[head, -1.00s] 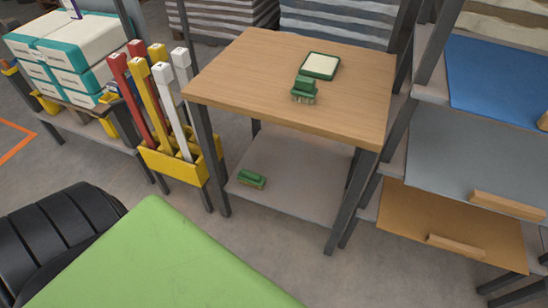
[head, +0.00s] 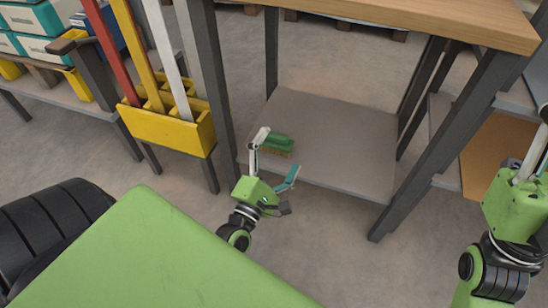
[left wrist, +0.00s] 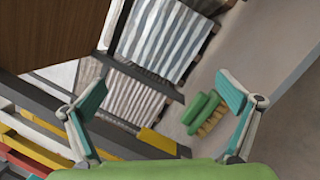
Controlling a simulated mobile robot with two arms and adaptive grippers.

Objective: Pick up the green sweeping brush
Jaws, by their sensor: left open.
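The green brush (head: 277,142), with tan bristles, lies on the grey lower shelf (head: 340,150) of the wooden-topped table, near its front left edge. My left gripper (head: 276,154) is open in front of the brush, one finger partly overlapping it in the head view. In the left wrist view the brush (left wrist: 202,108) shows beyond the open left gripper (left wrist: 162,95), nearer the right-hand finger, with nothing held. My right gripper (head: 534,152) is at the right edge, partly cut off, and its opening is unclear.
Table legs (head: 440,150) stand on both sides of the shelf, and the wooden top (head: 440,18) overhangs it. A yellow holder (head: 170,130) with long red, yellow and white handles stands left. The shelf right of the brush is clear.

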